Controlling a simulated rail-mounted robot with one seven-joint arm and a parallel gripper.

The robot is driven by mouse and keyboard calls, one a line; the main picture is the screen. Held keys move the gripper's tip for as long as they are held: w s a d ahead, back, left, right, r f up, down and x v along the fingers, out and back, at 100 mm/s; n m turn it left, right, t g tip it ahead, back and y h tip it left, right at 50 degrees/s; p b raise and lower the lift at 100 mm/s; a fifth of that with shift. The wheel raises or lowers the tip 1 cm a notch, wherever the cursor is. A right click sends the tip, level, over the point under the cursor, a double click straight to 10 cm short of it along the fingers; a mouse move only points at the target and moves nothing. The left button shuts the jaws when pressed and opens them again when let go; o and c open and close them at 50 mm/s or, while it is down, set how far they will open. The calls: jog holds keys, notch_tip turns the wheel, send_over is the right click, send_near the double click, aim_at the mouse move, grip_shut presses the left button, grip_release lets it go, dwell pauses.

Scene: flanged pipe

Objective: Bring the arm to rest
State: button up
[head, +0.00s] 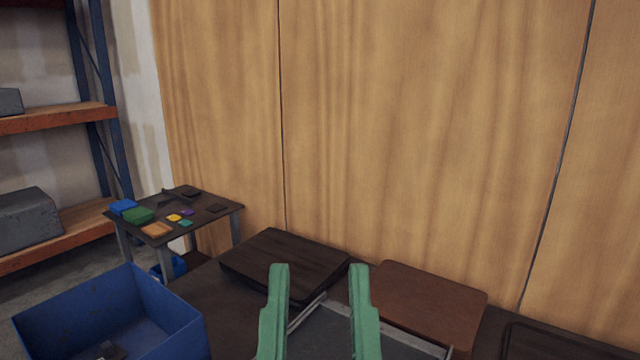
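My gripper (320,270) shows at the bottom centre of the head view as two green upright fingers. The fingers stand well apart with nothing between them, so it is open and empty. Behind and below the fingers are a dark board (284,262) and a brown board (428,302). I cannot tell how far the fingers are from these boards. The rest of my arm is out of view, and no flanged pipe shows.
A blue bin (172,312) stands at the lower left with a dark item inside. A small table (212,226) behind it carries several coloured blocks. A shelf rack (60,118) stands at the far left. A wooden wall (420,120) closes off the back.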

notch_tip(320, 180, up, 28)
jog(key=p, duration=2.5)
jog(key=shift+a, duration=0.15)
jog(key=shift+a, duration=0.15)
